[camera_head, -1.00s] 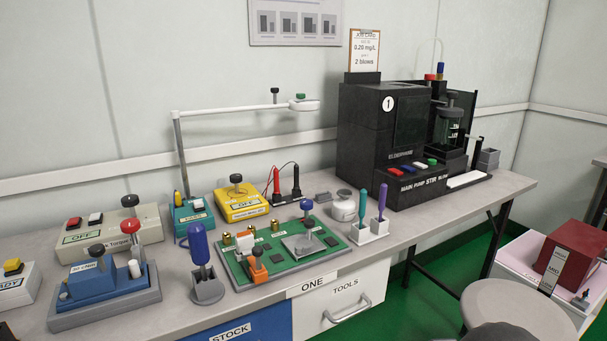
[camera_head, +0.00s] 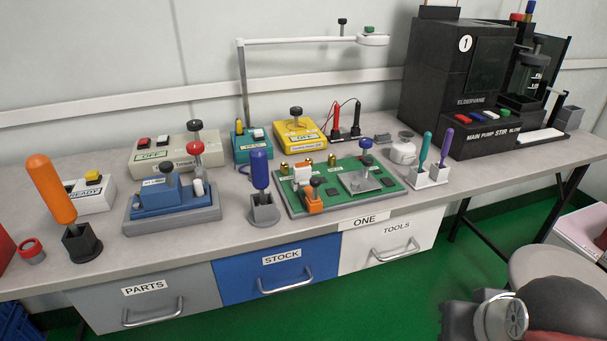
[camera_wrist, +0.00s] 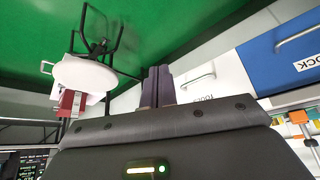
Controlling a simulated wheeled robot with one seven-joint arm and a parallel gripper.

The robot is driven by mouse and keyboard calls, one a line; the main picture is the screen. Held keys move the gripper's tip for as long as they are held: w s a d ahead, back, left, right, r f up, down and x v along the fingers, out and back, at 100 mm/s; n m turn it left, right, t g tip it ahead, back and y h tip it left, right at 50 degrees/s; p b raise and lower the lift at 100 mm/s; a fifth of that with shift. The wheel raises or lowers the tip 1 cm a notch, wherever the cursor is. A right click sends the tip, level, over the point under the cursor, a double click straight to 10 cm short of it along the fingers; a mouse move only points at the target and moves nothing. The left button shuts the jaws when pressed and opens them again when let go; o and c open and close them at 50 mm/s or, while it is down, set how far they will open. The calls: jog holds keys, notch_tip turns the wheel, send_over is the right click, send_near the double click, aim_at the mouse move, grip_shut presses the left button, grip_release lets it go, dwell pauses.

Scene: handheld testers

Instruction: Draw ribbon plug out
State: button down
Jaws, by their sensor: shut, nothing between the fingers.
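A green circuit board (camera_head: 340,205) lies on the bench in the head view. On its left front part sits an orange connector (camera_head: 312,203) with a dark top, with a white piece (camera_head: 302,175) just behind it. One of these may be the ribbon plug; I cannot tell which.
A blue-handled tool (camera_head: 260,170) stands in a holder left of the board; teal and purple tools (camera_head: 436,155) stand right of it. A blue fixture (camera_head: 166,200) and an orange-handled tool (camera_head: 50,190) are farther left. A round stool (camera_head: 550,270) stands at the right.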

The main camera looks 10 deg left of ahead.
dwell(0.4)
jog(key=c, duration=2)
grip_release()
jog(key=o, duration=0.7)
jog(key=shift+n, duration=0.7)
jog(key=w+a+r, duration=0.1)
jog(key=w+r, duration=0.1)
jog(key=w+a+r, duration=0.2)
jog(key=w+r, duration=0.1)
jog(key=shift+w+a+r, duration=0.3)
jog(key=shift+w+a, duration=0.05)
jog(key=shift+a, duration=0.05)
jog(key=o, duration=0.3)
jog(key=shift+n+g+y, duration=0.3)
jog(key=shift+n+y, duration=0.2)
jog(key=shift+n, duration=0.4)
jog(key=w+a+r, duration=0.2)
jog(key=w+a, duration=0.1)
jog(key=w+a+r+b, duration=0.1)
jog(key=w+a+r, duration=0.2)
jog(key=shift+w+a+r, duration=0.1)
jog(key=shift+a+r, duration=0.05)
jog(key=shift+a, duration=0.1)
jog(key=shift+o, duration=0.2)
jog(key=n+g+y+b, duration=0.1)
jog(key=n, duration=0.2)
send_near(303, 167)
jog(key=f, duration=0.1)
jog(key=shift+b+x, duration=0.45)
jog(key=shift+x, duration=3.4)
